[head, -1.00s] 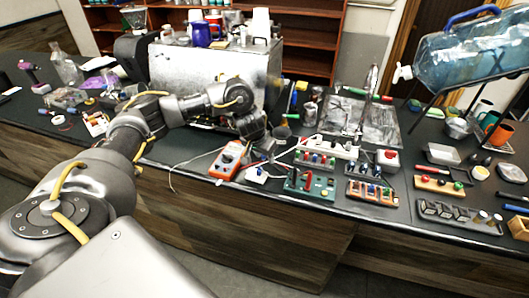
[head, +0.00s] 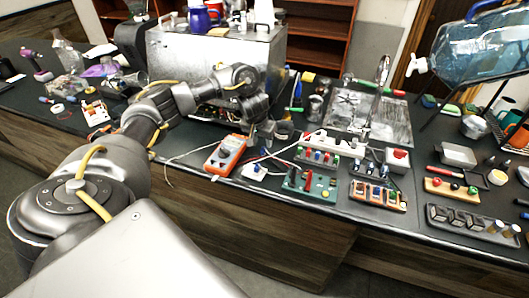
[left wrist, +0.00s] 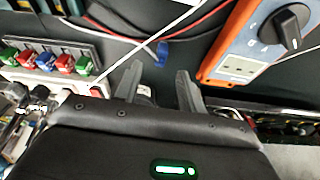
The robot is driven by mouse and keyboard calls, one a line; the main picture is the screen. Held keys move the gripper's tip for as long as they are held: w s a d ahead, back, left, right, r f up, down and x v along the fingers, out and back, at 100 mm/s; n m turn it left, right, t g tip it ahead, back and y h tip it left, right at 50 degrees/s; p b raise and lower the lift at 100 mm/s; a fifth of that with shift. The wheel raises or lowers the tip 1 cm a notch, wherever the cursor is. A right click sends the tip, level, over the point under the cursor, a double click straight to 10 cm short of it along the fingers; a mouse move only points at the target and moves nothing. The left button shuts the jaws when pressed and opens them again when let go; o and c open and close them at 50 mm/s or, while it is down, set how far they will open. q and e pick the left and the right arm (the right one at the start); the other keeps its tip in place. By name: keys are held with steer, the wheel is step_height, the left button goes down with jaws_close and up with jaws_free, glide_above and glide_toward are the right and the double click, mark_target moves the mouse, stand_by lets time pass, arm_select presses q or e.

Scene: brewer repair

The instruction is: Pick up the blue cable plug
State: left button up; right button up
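A small blue piece, which looks like the blue cable plug (left wrist: 162,51), lies beside a white cable (left wrist: 150,48) in the left wrist view. It is just beyond the gap between the fingertips of my left gripper (left wrist: 157,76), apart from them. The two fingers are spread with nothing between them. In the head view my left gripper (head: 258,132) points down over the counter behind the orange multimeter (head: 226,155). A small blue spot (head: 257,169) shows on a white block right of the multimeter; I cannot tell if it is the same plug. My right gripper is out of view.
The multimeter (left wrist: 250,42) is close on the right in the left wrist view. A strip of coloured switches (left wrist: 46,60) lies left. A green board (head: 310,184) and a metal machine (head: 215,57) stand nearby. Loose cables cross the counter.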

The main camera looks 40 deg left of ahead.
mark_target(263, 148)
arm_select(q)
steer(key=shift+f, duration=0.7)
steer(key=x, duration=0.3)
steer(key=shift+w+a+f+p, duration=0.1)
steer(key=shift+w+a+p, duration=0.05)
steer(key=shift+p, duration=0.2)
steer(key=shift+f, duration=0.1)
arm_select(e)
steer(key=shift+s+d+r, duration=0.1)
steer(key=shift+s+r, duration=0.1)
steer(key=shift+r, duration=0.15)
arm_select(q)
steer(key=shift+c, duration=1.3)
steer(key=c, duration=0.5)
jaws_close()
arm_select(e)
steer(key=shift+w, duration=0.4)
